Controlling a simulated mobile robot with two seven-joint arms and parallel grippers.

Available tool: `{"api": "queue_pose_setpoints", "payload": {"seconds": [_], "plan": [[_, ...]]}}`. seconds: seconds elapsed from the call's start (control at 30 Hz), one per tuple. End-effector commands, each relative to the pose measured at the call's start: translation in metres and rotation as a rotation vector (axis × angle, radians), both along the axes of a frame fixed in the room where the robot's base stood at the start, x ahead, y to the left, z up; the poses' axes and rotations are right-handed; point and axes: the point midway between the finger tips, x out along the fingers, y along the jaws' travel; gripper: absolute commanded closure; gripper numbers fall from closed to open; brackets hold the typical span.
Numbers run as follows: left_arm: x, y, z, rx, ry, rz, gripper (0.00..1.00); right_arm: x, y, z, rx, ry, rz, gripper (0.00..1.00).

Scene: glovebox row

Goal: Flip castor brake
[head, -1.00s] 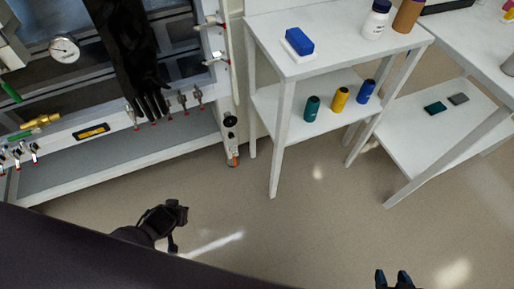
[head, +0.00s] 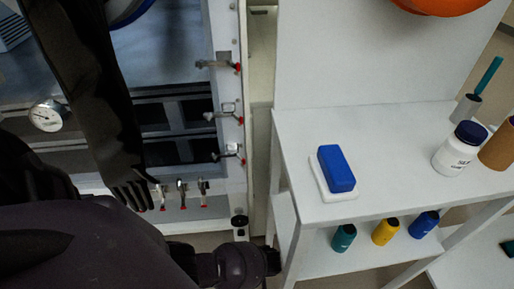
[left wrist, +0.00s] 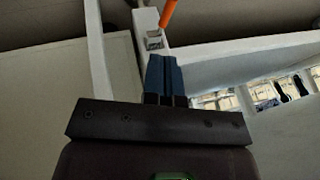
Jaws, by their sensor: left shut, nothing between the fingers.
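The orange castor brake lever (left wrist: 168,13) shows at the top of the left wrist view, above a white frame end with a small metal piece (left wrist: 153,40). My left gripper (left wrist: 161,58) has its blue fingers together and empty. Its tips are just below the metal piece, with a gap in the picture to the lever; I cannot tell whether they touch anything. In the head view my left arm reaches to the glovebox frame's lower right corner, where a black round fitting (head: 239,221) shows. The lever and the fingertips are hidden there behind my arm. My right gripper is out of view.
The glovebox with a hanging black glove (head: 95,110) is at left. A white shelf table (head: 420,120) stands close on the right, holding a blue block (head: 337,168), a white jar (head: 458,148) and several bottles below. Only a narrow gap separates them.

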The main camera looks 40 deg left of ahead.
Motion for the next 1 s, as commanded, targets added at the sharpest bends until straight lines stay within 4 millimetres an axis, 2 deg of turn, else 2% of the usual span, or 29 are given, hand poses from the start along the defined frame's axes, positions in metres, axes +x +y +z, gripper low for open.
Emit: {"api": "queue_pose_setpoints", "payload": {"seconds": [0.23, 0.43, 0.53, 0.6, 0.8, 1.0], "plan": [[-0.005, 0.01, -0.024, 0.004, 0.011, 0.001, 1.0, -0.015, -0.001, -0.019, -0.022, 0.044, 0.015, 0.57], [-0.007, 0.023, -0.052, 0.003, 0.015, 0.002, 1.0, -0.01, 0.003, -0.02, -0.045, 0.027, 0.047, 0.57], [-0.006, 0.029, -0.064, 0.003, 0.015, 0.001, 1.0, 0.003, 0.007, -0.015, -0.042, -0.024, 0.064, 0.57], [-0.005, 0.033, -0.071, 0.003, 0.014, 0.0, 1.0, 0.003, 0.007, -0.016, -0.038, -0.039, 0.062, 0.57], [-0.002, 0.042, -0.086, 0.003, 0.009, 0.002, 1.0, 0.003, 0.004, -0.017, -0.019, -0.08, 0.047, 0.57], [0.002, 0.045, -0.089, 0.001, 0.003, 0.002, 1.0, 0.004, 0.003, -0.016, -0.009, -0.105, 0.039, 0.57]]}}
